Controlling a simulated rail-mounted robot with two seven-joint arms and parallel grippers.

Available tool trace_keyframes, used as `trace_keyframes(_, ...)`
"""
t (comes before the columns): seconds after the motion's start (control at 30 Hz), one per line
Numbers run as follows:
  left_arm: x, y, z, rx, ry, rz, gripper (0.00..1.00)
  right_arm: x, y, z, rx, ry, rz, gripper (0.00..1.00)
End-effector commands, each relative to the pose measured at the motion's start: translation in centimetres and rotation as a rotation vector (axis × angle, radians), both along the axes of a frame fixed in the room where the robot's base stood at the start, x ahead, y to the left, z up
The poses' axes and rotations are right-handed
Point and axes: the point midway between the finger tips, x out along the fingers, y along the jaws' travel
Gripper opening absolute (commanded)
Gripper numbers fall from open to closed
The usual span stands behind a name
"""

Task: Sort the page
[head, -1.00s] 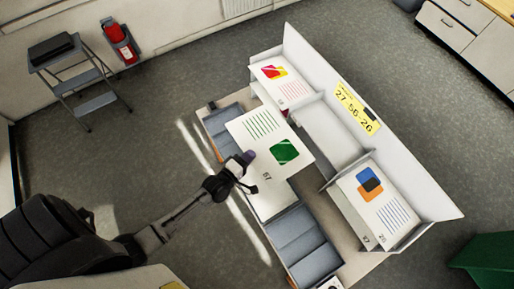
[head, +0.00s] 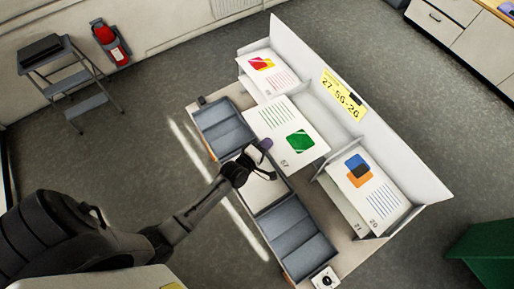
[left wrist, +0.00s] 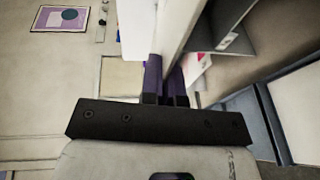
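A white page with green text lines and a green square (head: 300,139), marked 57, lies in or just over the middle bay of the white three-bay sorter (head: 318,112). My left gripper (head: 265,144) is at its near left edge. In the left wrist view its purple fingers (left wrist: 165,80) stand close together around the page's white edge (left wrist: 172,30), and appear shut on it. A blue and orange page (head: 364,175) lies in the near right bay. My right gripper is not in view.
Grey-blue trays (head: 300,240) line the front of the table, with a pale surface between them under my gripper. A small white device with a black knob (head: 325,279) sits at the near end. A yellow label (head: 340,96) is on the sorter's back panel. A step stool (head: 70,80) stands apart.

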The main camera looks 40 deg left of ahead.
Motion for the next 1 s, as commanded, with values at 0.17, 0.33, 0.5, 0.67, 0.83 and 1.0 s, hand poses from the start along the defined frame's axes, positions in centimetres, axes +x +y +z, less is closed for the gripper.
trace_keyframes(0.17,2.7,-0.9,-0.7,-0.002,-0.003,0.001,0.00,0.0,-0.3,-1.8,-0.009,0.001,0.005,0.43)
trace_keyframes(0.33,5.2,-1.7,-1.1,-0.003,-0.003,0.000,0.00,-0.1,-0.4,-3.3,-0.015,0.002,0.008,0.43)
trace_keyframes(0.5,7.6,-2.5,-1.5,-0.003,-0.003,0.000,0.00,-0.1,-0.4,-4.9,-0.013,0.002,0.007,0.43)
trace_keyframes(0.67,9.9,-3.2,-1.8,-0.003,-0.003,0.000,0.00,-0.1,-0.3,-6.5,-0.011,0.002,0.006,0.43)
trace_keyframes(0.83,12.4,-4.0,-2.2,-0.003,-0.003,0.000,0.00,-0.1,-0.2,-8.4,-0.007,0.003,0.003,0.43)
trace_keyframes(1.0,14.8,-4.7,-2.6,-0.001,-0.003,0.000,0.00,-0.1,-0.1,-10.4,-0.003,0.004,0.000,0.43)
